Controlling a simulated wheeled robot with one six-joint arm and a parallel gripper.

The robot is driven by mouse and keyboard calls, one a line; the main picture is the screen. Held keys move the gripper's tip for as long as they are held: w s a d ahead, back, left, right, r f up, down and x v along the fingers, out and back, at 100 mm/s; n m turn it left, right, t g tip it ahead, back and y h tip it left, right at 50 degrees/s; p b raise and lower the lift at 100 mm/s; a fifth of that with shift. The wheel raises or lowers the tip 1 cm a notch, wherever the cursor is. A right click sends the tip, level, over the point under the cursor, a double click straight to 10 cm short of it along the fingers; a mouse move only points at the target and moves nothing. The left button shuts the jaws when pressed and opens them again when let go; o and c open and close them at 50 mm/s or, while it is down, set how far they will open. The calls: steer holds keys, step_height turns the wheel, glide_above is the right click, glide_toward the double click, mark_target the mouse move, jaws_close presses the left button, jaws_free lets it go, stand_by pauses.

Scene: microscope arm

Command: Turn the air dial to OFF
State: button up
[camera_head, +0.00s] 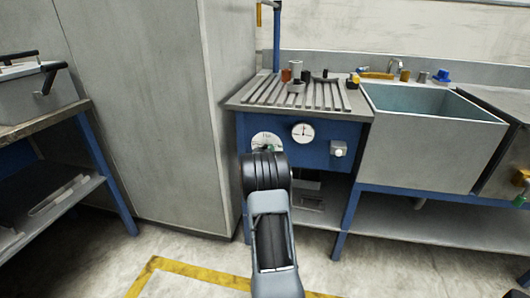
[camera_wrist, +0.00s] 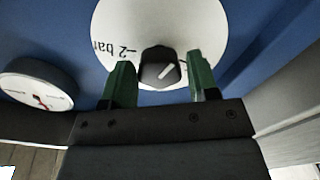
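The air dial is a black knob (camera_wrist: 160,68) with a white pointer line, on a round white plate (camera_wrist: 205,25) with "2 bar" printed on it, upside down in the wrist view. The pointer slants toward the upper right there. My gripper (camera_wrist: 161,78) is open, its two green fingers on either side of the knob with a visible gap at each side. Whether the tips reach past the knob's face is unclear. In the head view the plate (camera_head: 262,137) shows on the blue panel, its lower part and the knob mostly hidden by my arm and gripper.
A round white gauge (camera_head: 303,132) sits right of the dial; it also shows in the wrist view (camera_wrist: 38,88). A slatted bench top (camera_head: 262,92) with small objects is above, a sink (camera_head: 425,150) at right, a grey cabinet (camera_head: 165,110) at left.

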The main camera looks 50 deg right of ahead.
steer(key=c, duration=0.6)
steer(key=shift+n, duration=0.3)
steer(key=shift+n+p, duration=3.25)
steer(key=shift+n, duration=4.45)
steer(key=o, duration=0.9)
